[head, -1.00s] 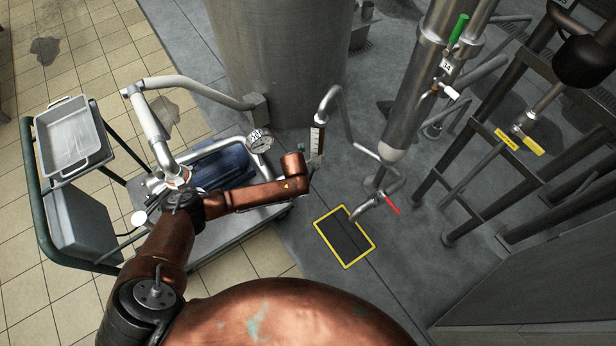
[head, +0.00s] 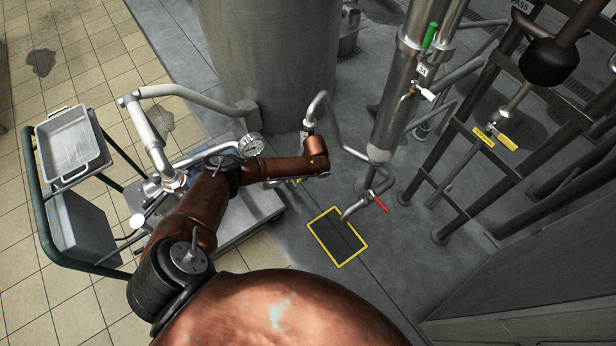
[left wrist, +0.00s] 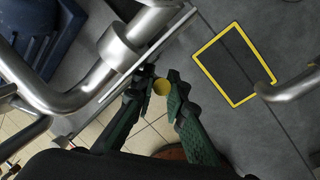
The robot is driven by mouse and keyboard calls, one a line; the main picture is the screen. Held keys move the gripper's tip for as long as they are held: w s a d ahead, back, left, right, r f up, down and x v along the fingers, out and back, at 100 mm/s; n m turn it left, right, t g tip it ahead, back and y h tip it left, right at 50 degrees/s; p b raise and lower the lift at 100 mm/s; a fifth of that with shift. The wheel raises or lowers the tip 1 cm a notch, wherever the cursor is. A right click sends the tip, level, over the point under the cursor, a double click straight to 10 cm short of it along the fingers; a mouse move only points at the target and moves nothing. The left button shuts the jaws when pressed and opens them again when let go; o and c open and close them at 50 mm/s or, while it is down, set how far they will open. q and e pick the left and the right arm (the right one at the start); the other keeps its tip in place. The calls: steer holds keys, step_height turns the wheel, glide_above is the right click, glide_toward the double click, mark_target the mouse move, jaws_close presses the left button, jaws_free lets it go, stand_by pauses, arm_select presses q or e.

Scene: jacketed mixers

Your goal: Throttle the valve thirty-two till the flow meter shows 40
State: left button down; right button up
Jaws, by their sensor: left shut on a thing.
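My left arm comes in from the lower left in the head view and reaches over the cart towards the pipework. Its gripper is mostly hidden under the wrist there. In the left wrist view my left gripper (left wrist: 161,78) has its green fingers shut on a round yellow handle (left wrist: 160,88), beside a steel pipe. In the head view a bit of yellow (head: 298,182) shows under the wrist. No tag with thirty-two is readable. My right gripper is out of view.
Valves with a green handle (head: 430,36) and a yellow handle (head: 494,138) stand farther right. A cart (head: 250,215) lies under my arm.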

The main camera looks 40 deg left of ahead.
arm_select(q)
steer(key=shift+s+f, duration=0.15)
steer(key=shift+s, duration=0.1)
steer(key=c, duration=2.2)
jaws_free()
steer(key=shift+o, duration=1.3)
steer(key=shift+w, duration=0.2)
steer(key=shift+w+d+r, duration=0.1)
steer(key=shift+r, duration=0.3)
steer(key=v, duration=1.1)
steer(key=shift+r, duration=0.2)
